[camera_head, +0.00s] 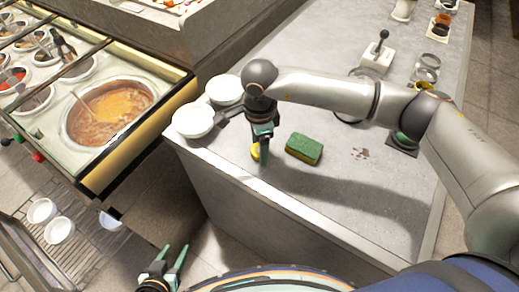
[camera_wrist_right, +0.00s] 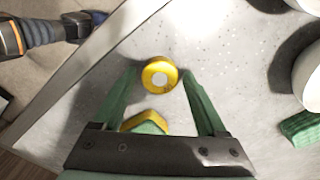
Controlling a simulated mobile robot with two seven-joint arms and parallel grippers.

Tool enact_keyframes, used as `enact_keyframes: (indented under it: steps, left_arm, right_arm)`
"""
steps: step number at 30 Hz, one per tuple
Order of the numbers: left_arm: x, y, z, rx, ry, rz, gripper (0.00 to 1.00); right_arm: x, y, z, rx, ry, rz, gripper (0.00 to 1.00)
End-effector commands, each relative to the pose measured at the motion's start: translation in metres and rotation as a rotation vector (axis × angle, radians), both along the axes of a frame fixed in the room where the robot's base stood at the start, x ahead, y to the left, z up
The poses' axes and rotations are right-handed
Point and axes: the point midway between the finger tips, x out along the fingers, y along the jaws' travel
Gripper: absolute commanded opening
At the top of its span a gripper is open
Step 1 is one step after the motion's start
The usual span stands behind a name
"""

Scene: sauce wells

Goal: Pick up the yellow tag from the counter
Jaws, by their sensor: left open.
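The yellow tag (camera_head: 255,153) is a small round piece on the grey counter (camera_head: 330,200), near its front left edge. In the right wrist view the tag (camera_wrist_right: 149,74) is a ring with a pale centre, between the fingertips of my right gripper (camera_wrist_right: 160,71). Gaps show on both sides of it, and I cannot tell its height relative to the tips. In the head view my right gripper (camera_head: 263,155) points down and partly hides the tag. My left gripper (camera_head: 174,250) is open and empty, low in front of the counter.
A green and yellow sponge (camera_head: 304,150) lies just right of the tag. White bowls (camera_head: 194,121) stand to the left. A soup well (camera_head: 108,112) is further left. The counter in front of the sponge is clear.

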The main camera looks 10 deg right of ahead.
Motion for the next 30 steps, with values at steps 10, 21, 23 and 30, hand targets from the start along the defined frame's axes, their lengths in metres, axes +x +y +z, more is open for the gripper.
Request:
enact_keyframes:
  steps: [10, 21, 23, 30]
  left_arm:
    - [0.0005, 0.0, 0.0002, 0.0, -0.001, 0.0, 0.5]
    - [0.0009, 0.0, 0.0005, 0.0, -0.002, 0.0, 0.5]
    - [0.0009, 0.0, 0.0005, 0.0, -0.002, 0.0, 0.5]
    - [0.001, 0.0001, 0.0, 0.0, -0.002, 0.0, 0.5]
  right_arm:
    - [0.0001, -0.0001, 0.0005, 0.0, 0.0, -0.001, 0.34]
    - [0.0002, -0.0002, 0.0006, 0.0, 0.0, -0.001, 0.01]
    - [0.0002, -0.0002, 0.0006, 0.0, 0.0, -0.001, 0.01]
    - [0.0009, 0.0001, 0.0064, 0.001, -0.002, -0.001, 0.01]
